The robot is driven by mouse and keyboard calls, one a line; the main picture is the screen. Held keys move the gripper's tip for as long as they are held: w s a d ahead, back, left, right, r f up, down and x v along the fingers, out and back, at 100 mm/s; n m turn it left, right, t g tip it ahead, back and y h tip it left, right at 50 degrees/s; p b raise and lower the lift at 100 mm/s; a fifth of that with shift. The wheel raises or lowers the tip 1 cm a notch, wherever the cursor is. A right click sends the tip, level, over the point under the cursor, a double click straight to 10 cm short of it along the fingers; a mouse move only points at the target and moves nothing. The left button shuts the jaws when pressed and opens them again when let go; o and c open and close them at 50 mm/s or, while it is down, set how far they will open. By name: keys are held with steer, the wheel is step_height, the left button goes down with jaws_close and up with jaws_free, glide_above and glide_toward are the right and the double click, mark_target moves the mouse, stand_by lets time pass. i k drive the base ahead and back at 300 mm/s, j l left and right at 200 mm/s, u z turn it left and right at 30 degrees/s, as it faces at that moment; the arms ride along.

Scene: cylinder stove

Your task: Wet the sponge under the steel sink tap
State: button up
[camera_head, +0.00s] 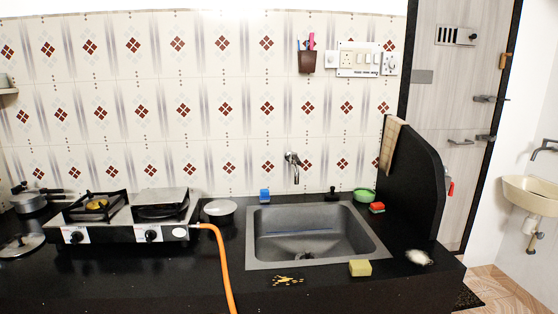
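A yellow sponge (360,268) lies on the black counter at the front right edge of the sink (310,232). The steel tap (293,165) comes out of the tiled wall above the back of the sink, with its spout pointing down. I cannot make out any water running from it. A small red and green block (377,207), perhaps another sponge, lies behind the sink's right side. My gripper is not in view.
A green bowl (364,195) and a blue item (265,195) stand behind the sink. A gas stove (125,235) with an orange hose (223,262) is on the left. A black partition (415,180) rises at right. Yellow bits (288,281) lie in front of the sink.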

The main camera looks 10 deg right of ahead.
mark_target(294, 155)
steer(key=i+z, duration=0.1)
steer(key=i, duration=0.95)
